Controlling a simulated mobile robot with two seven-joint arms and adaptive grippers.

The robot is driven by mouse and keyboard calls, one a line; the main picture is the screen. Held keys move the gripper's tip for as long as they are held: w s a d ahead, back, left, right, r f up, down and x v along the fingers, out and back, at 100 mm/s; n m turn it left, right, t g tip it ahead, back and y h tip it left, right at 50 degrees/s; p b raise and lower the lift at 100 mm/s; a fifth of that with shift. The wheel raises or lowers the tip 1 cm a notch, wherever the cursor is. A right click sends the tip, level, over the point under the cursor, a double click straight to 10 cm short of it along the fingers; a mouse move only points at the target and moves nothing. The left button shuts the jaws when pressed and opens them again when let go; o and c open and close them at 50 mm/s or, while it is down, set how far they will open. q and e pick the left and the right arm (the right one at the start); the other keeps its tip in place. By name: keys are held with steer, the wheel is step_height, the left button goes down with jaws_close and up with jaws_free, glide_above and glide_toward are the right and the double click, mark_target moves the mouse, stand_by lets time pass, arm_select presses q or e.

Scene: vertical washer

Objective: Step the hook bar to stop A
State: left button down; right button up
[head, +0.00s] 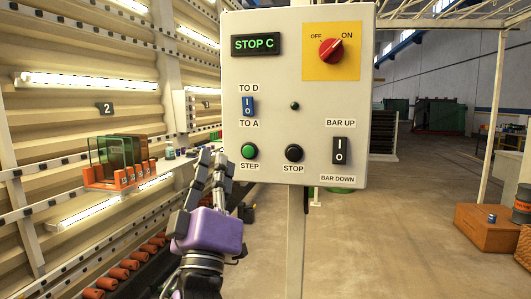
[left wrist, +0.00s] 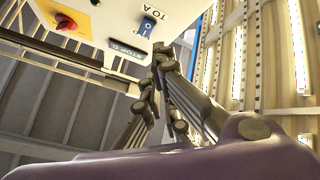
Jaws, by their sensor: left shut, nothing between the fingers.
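The grey control panel (head: 290,115) faces me. Its display (head: 256,44) reads STOP C in green. The blue TO D / TO A rocker (head: 248,106) sits above the green STEP button (head: 249,151). The black STOP button (head: 293,153) is to the right of STEP. My left gripper (head: 222,158) is shut and empty, its fingertips at the panel's lower left edge, just left of STEP. I cannot tell whether it touches the panel. In the left wrist view the fingertips (left wrist: 158,62) are near the panel's face. I cannot identify the hook bar. My right gripper is out of view.
The panel also has a red OFF/ON knob (head: 331,51), seemingly turned toward ON, and a black BAR UP/BAR DOWN rocker (head: 340,150). Orange-based racks with coloured plates (head: 125,160) stand at left by lit shelves. A wooden crate (head: 484,229) stands at right. Floor right of the panel is open.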

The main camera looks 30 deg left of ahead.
mark_target(249, 151)
arm_select(q)
steer(key=shift+s+r+n+y, duration=0.15)
steer(key=shift+s+n+y, duration=0.1)
steer(key=shift+n, duration=0.65)
steer(key=shift+s+r+n+y, duration=0.15)
steer(key=shift+s+n+y, duration=0.1)
steer(key=shift+n, duration=0.65)
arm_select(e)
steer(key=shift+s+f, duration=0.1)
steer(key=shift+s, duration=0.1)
arm_select(q)
steer(key=shift+a, duration=0.1)
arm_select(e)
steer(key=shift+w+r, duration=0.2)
arm_select(q)
steer(key=w, duration=0.3)
steer(key=w+a+b, duration=0.1)
steer(key=w, duration=0.1)
steer(key=w+a, duration=0.1)
steer(key=w, duration=0.2)
steer(key=shift+w+b, duration=0.3)
steer(key=shift+w, duration=0.05)
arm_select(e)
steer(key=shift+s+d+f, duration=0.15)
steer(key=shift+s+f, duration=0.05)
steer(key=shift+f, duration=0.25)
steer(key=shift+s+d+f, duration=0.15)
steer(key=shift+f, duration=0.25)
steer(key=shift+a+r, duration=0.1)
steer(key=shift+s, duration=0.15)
